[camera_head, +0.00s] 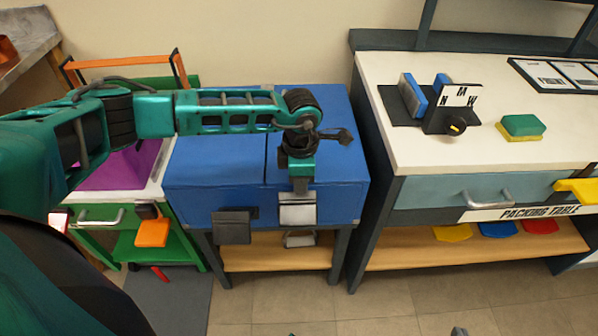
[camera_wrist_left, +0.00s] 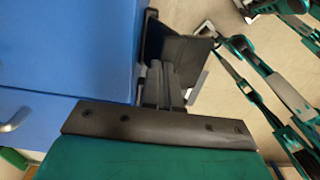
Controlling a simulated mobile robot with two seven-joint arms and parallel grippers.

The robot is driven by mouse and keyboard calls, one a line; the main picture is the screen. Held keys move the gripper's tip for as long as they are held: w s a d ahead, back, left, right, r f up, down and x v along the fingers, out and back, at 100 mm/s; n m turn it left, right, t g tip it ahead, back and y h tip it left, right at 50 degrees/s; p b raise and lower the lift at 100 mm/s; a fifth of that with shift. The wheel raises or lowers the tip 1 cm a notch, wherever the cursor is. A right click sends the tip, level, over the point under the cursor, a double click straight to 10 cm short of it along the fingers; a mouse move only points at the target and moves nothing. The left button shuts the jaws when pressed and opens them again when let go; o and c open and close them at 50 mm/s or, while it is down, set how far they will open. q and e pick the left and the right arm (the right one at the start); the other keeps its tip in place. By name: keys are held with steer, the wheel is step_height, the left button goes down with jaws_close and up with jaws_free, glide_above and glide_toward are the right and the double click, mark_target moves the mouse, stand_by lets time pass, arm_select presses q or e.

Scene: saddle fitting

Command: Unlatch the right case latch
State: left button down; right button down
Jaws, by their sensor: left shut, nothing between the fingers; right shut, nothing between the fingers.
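The blue case (camera_head: 215,165) stands on a dark-legged stand. Two latch plates are on its front. The left latch (camera_head: 232,228) looks dark grey and hangs down. The right latch (camera_head: 298,214) looks paler and seems to tilt outward from the front; the left wrist view shows a dark plate (camera_wrist_left: 185,47) standing out beside the blue wall. My left gripper (camera_head: 299,186) is shut and empty, pointing down at the right latch's top edge. Its fingers (camera_wrist_left: 163,84) overlap the plate in the wrist view; I cannot tell if they touch. A small tip of my right gripper (camera_head: 459,331) shows at the bottom edge, empty.
The packing table (camera_head: 430,145) stands close on the right, with a drawer handle (camera_head: 487,198) sticking out. A green cart (camera_head: 185,247) with an orange tag (camera_head: 152,233) stands at the left. A wooden shelf (camera_head: 250,258) lies below the case. The floor in front is clear.

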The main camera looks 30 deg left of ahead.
mark_target(301, 214)
arm_select(q)
steer(key=shift+s+d+f, duration=0.3)
steer(key=shift+s+d, duration=0.1)
steer(key=shift+s, duration=0.25)
steer(key=shift+s+d+f, duration=0.3)
steer(key=shift+s+d, duration=0.05)
steer(key=shift+s, duration=0.3)
steer(key=shift+s+d+f, duration=0.3)
steer(key=shift+s+d, duration=0.1)
steer(key=shift+s, duration=0.25)
steer(key=r, duration=0.1)
steer(key=w+r+p, duration=0.1)
steer(key=r, duration=0.1)
steer(key=w+a+r, duration=0.1)
steer(key=shift+a+r+p, duration=0.1)
steer(key=shift+r+p, duration=0.1)
steer(key=shift+p, duration=0.1)
steer(key=s+d+r, duration=0.2)
steer(key=s+r, duration=0.1)
steer(key=r, duration=0.4)
steer(key=shift+s+r+p, duration=0.25)
steer(key=shift+r+p, duration=0.05)
